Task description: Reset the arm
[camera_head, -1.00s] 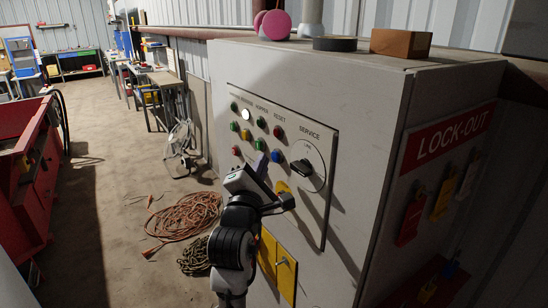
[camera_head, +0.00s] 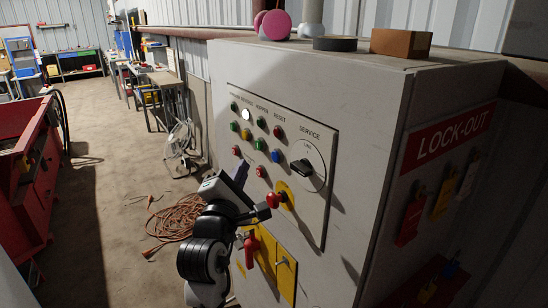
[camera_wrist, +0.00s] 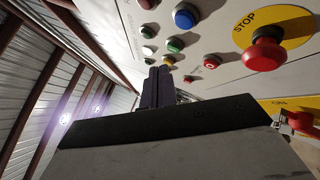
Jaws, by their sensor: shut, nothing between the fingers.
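My gripper (camera_head: 240,172) is shut and empty, in front of the left part of the control panel (camera_head: 318,222). Its dark fingers also show pressed together in the wrist view (camera_wrist: 158,84), pointing up toward the buttons. I see no clear contact between the fingertips and the panel.
A red handle (camera_head: 251,248) on a yellow plate (camera_head: 285,277) sits below my wrist. The cabinet's right side has a LOCK-OUT board (camera_head: 452,138) with hanging tags. An orange cable coil (camera_head: 178,224) lies on the floor behind. Open floor extends left to a red machine (camera_head: 30,190).

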